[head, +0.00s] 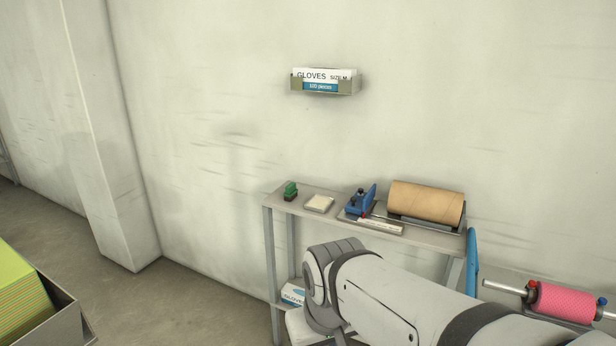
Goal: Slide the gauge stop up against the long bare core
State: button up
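The long bare core (427,203) is a brown cardboard tube lying on its side in a dark cradle at the right of the narrow shelf table. The gauge stop (359,203) appears to be the blue block just left of the core's left end. A small gap seems to show between them. A white scale strip (381,226) lies in front of both. My arm crosses the lower right of the head view, in front of the table. My gripper does not show, so its state cannot be seen.
The grey table (433,238) also holds a green-topped item (290,191) and a pale pad (319,204) at its left. A glove box (325,82) hangs on the wall above. A pink roll (565,302) on a bar is at the lower right.

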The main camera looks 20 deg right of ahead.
aim_at(357, 205)
jog(key=z, duration=0.45)
jog(key=i, duration=1.6)
jog(key=z, duration=0.4)
jog(key=k, duration=0.85)
jog(key=z, duration=0.15)
jog(key=i, duration=0.85)
jog(key=u, duration=0.05)
